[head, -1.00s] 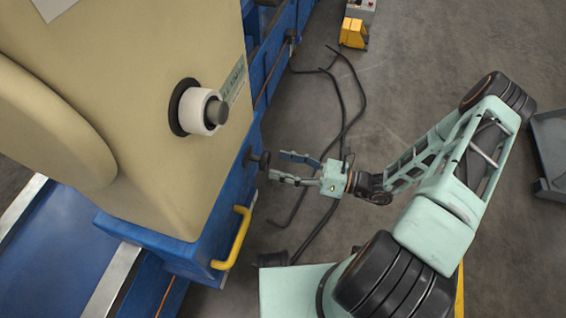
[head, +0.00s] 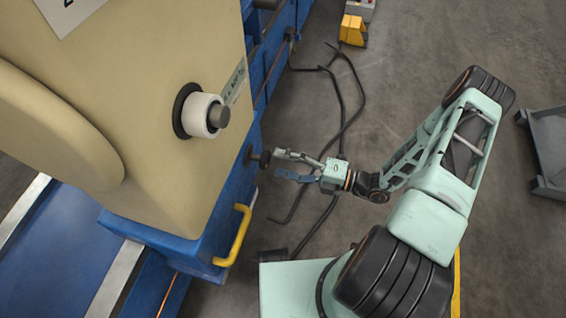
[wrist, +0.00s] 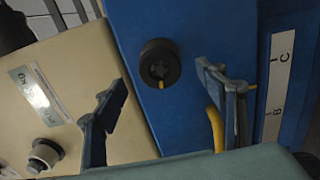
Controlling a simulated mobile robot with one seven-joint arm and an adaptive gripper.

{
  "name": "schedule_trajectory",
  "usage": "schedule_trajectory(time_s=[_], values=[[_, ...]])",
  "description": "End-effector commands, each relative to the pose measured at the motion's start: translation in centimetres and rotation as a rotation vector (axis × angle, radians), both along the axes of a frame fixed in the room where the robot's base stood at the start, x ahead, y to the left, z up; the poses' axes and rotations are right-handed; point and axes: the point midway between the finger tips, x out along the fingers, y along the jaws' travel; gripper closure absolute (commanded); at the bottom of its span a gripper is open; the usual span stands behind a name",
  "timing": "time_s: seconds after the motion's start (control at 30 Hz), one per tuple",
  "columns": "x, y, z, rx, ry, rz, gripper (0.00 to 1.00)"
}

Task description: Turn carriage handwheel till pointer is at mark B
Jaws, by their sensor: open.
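The carriage handwheel is a small black round wheel (head: 262,159) on the blue side of the carriage; it also shows in the wrist view (wrist: 160,63), with a small yellow-orange mark at its lower edge. My gripper (head: 277,164) is open, its fingers pointing at the wheel from the right. In the wrist view, the wheel appears between and just beyond the fingertips; I cannot tell whether they touch it. A white scale strip (wrist: 278,85) with marks C and B is at the right of the wrist view.
A white-and-grey knob (head: 203,115) sits on the cream housing (head: 150,160). A yellow handle (head: 236,236) sticks out below the wheel. Black cables (head: 350,90) lie on the floor behind my gripper. A grey cart (head: 550,150) stands at the right.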

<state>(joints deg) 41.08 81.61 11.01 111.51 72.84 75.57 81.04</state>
Motion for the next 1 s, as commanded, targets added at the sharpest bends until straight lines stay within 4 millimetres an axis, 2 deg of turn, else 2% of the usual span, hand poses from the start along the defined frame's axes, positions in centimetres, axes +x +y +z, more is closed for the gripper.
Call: schedule_trajectory(time_s=[0.37,0.73,1.0], values=[[0.0,0.2,0.0,0.001,0.003,0.001,0.35],[1.0,3.1,0.0,0.003,0.001,0.002,0.35],[1.2,3.3,0.0,0.001,0.002,0.000,0.35]])
